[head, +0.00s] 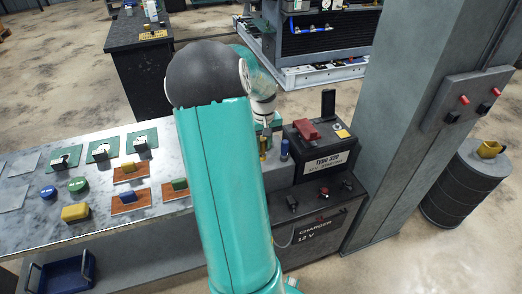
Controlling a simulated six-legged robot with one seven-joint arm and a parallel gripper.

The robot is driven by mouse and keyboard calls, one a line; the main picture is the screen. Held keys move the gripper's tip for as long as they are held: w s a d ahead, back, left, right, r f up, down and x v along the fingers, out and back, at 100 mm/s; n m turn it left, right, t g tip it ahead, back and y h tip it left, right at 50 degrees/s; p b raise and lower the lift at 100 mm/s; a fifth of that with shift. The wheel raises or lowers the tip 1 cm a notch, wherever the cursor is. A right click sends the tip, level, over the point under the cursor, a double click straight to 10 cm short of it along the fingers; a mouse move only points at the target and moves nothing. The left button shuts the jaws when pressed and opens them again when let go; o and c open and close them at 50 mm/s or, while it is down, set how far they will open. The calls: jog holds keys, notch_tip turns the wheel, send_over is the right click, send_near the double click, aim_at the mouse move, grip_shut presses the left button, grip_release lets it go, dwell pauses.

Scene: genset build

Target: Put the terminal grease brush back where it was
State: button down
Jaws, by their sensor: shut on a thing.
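My teal arm fills the middle of the head view and hides much of the bench behind it. My gripper (266,132) shows only in part, at the arm's far end above the right end of the bench. It is shut on a small, thin, brass-coloured thing (263,148), which looks like the terminal grease brush; its lower end is partly hidden, and I cannot tell whether it touches the bench. A blue cylinder (284,150) stands just right of it. The black Type 320 battery (322,152), with a red terminal cover (307,130), is further right.
A 12 V charger (318,225) sits below the battery. A grey pillar (395,110) bounds the right side. A blue bin (60,275) is at lower left.

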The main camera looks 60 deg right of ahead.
aim_at(261, 153)
jog(key=shift+w+f, duration=0.25)
jog(key=shift+f, duration=0.7)
jog(key=shift+w+f, duration=0.2)
jog(key=shift+f, duration=0.75)
jog(key=shift+f, duration=0.1)
jog(key=shift+f, duration=0.1)
jog(key=c, duration=1.2)
grip_release()
